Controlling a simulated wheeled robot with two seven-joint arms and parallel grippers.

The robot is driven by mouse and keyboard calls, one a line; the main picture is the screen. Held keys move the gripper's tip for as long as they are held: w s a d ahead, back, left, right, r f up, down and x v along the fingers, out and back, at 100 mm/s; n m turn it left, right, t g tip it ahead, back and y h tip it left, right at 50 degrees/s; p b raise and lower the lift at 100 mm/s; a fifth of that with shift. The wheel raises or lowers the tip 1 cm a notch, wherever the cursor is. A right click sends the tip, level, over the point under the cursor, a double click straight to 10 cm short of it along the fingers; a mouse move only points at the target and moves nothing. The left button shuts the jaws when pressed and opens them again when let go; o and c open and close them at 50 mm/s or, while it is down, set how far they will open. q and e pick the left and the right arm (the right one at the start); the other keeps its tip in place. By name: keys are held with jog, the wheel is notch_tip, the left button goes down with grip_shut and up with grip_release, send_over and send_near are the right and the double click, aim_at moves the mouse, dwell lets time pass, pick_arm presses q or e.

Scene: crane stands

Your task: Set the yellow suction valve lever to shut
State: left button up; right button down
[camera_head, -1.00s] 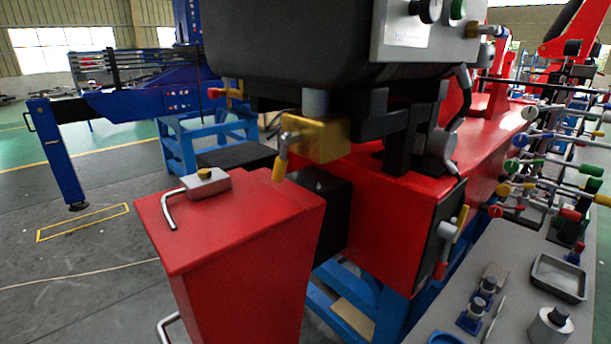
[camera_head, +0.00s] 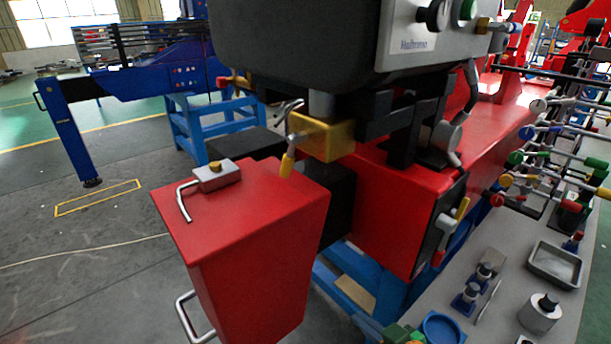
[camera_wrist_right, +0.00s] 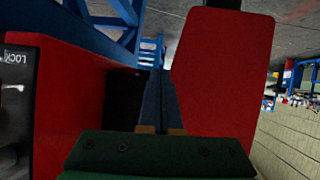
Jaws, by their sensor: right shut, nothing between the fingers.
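A brass valve block (camera_head: 328,138) sits under the dark tank, above the red box. Its lever (camera_head: 288,163) has a yellow grip that hangs down, slightly tilted, from a silver pivot on the block's left face. My right gripper shows at the bottom edge of the head view, where only its green body (camera_head: 400,334) is clear. It is well below and to the right of the lever, apart from it. In the right wrist view its dark fingers (camera_wrist_right: 161,78) are together and empty, pointing between two red bodies. The valve lever cannot be made out there. My left gripper is not in view.
A red box (camera_head: 250,230) with a silver latch stands below the lever. Another lever with yellow and red ends (camera_head: 452,228) is on the red base's dark panel. A grey bench (camera_head: 490,310) with a tray (camera_head: 555,264) and small parts lies at lower right.

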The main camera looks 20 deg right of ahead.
jog(key=w+r+n+t+y, duration=0.2)
jog(key=w+r+t+y, duration=0.15)
jog(key=r, duration=0.65)
jog(key=n+t+y, duration=0.3)
jog(key=t+y, duration=0.1)
jog(key=y, duration=0.3)
send_near(290, 156)
jog(key=w+f+v, duration=0.1)
jog(key=v, duration=0.6)
jog(key=f+p+x, duration=0.1)
jog(key=p+x, duration=0.2)
jog(key=x, duration=0.9)
jog(key=shift+w+a+g+p, duration=0.3)
jog(key=shift+w+g+p, duration=0.05)
jog(key=shift+w, duration=0.25)
